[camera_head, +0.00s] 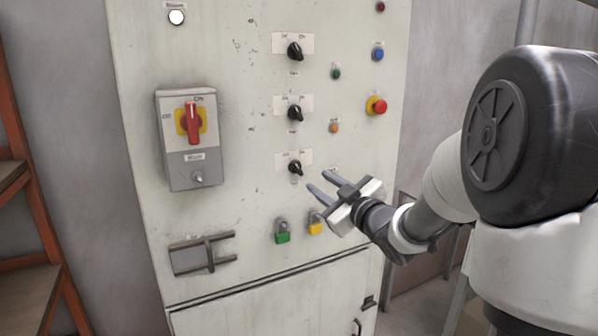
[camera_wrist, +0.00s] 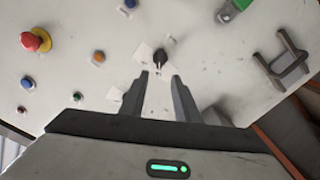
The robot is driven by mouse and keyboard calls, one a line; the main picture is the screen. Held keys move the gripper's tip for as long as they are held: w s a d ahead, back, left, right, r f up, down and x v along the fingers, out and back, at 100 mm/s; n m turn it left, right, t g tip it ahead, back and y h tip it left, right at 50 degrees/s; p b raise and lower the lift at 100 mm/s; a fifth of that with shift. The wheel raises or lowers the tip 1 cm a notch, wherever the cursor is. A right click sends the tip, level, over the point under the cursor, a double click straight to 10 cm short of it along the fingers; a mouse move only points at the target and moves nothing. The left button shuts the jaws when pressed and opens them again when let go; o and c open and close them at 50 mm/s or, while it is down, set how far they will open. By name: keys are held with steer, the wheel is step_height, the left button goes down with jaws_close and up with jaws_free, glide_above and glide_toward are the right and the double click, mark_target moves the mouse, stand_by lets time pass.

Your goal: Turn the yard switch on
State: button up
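The cabinet front carries three black rotary knobs in a column: a top knob (camera_head: 295,51), a middle knob (camera_head: 295,113) and a lowest knob (camera_head: 295,168). Each has a white label plate with off and on marks; the names below are too small to read, so I cannot tell which is the yard switch. My gripper (camera_head: 317,181) is open and empty, just right of and below the lowest knob. In the wrist view a black knob (camera_wrist: 160,57) shows just past my open fingertips (camera_wrist: 160,76), apart from them. The other knobs are hidden there.
A grey box with a red rotary handle (camera_head: 192,120) is at left. A red emergency button (camera_head: 377,105), a blue button (camera_head: 378,53) and an orange button (camera_head: 334,127) are at right. An orange rack (camera_head: 30,190) stands left.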

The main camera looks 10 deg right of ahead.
mark_target(298, 168)
steer(key=x, duration=1.1)
steer(key=shift+w, duration=0.1)
jaws_close()
